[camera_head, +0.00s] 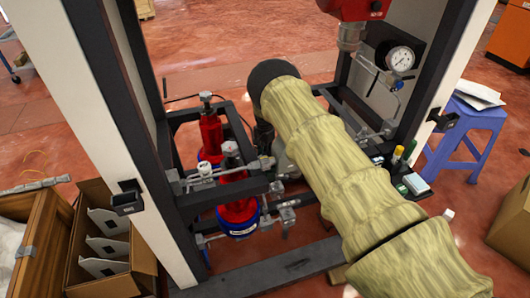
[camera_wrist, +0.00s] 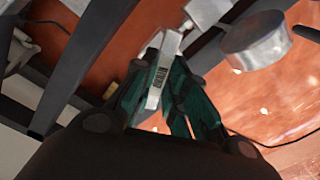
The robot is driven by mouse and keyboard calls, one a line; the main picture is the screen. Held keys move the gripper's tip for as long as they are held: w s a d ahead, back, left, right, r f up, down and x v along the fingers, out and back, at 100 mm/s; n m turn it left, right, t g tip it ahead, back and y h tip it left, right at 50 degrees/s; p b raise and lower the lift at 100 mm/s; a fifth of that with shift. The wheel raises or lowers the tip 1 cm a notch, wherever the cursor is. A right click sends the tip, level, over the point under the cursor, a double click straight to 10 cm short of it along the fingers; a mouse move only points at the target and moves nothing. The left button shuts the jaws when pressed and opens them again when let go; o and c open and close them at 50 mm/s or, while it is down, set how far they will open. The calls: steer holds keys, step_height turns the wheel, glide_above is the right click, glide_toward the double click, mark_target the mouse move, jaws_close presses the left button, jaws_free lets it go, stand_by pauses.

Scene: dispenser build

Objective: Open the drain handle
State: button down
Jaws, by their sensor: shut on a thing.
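The drain handle (camera_wrist: 160,75) is a flat, pale metal lever with dark lettering in the wrist view. It lies between the dark green fingers of my gripper (camera_wrist: 157,88), which is shut on it. Its upper end runs toward a silver fitting (camera_wrist: 205,12). How far the handle is turned is hard to tell. In the head view my sleeved arm hides my gripper and the handle.
Two red cylinders with blue bases, one in front (camera_head: 238,210) and one behind (camera_head: 211,130), stand inside the dark frame (camera_head: 120,90) left of my arm. A pressure gauge (camera_head: 400,58) is at upper right. A round metal part (camera_wrist: 257,40) sits close right of my gripper.

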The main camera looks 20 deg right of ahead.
steer(key=n, duration=1.2)
steer(key=shift+b, duration=0.35)
steer(key=shift+n, duration=0.3)
steer(key=c, duration=1.4)
jaws_free()
steer(key=shift+c, duration=0.2)
step_height(320, 180, up, 12)
